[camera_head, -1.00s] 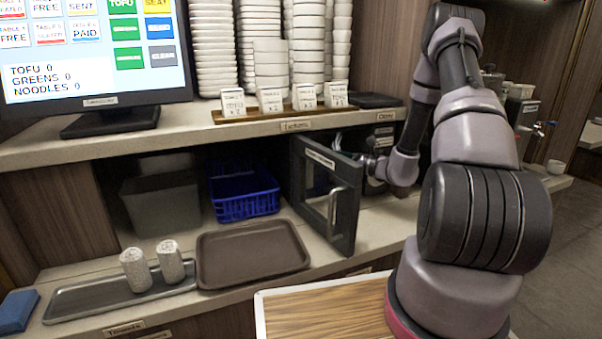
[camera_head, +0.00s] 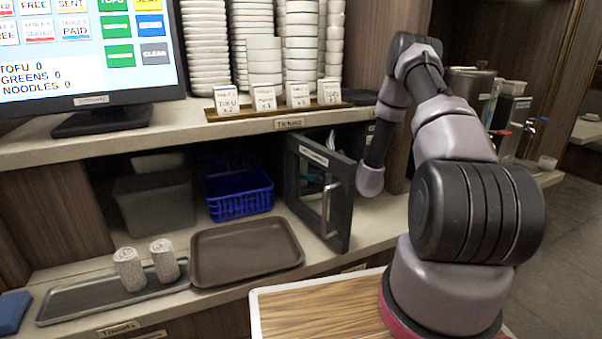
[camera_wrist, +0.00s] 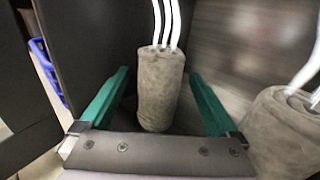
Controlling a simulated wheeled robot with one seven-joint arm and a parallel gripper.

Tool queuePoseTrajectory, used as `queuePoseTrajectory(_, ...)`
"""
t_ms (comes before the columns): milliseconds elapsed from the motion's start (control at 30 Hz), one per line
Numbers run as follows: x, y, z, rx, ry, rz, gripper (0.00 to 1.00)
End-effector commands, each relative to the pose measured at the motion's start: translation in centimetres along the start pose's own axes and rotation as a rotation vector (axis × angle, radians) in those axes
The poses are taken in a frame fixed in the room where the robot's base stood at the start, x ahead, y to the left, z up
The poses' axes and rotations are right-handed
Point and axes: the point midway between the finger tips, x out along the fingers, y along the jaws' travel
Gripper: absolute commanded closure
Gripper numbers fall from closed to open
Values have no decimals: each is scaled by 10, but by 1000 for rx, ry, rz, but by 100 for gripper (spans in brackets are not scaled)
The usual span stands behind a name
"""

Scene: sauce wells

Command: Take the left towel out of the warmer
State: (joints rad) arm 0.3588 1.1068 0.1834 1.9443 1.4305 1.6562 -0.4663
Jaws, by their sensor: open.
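In the wrist view, a rolled grey-brown towel (camera_wrist: 160,90) stands upright inside the warmer, with white wisps above it. My gripper (camera_wrist: 158,85) is open, its two green fingers on either side of this towel. A second rolled towel (camera_wrist: 285,130) stands to the right, outside the fingers. In the head view, the warmer's door (camera_head: 321,190) stands open on the lower shelf.
The warmer's dark wall (camera_wrist: 85,45) is close on the left. Two rolled towels stand on a grey tray (camera_head: 90,303) beside an empty brown tray (camera_head: 247,252). A blue basket (camera_head: 238,193) is left of the door. Ticket holders and stacked bowls fill the upper shelf.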

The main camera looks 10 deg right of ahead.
Motion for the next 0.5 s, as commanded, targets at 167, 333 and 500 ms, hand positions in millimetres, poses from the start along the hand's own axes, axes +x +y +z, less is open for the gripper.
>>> queuePoseTrajectory(167, 1, 0, 0, 0, 0, -1, 4)
queuePoseTrajectory(333, 1, 0, 0, 0, 0, -1, 50)
queuePoseTrajectory(500, 1, 0, 0, 0, 0, -1, 95)
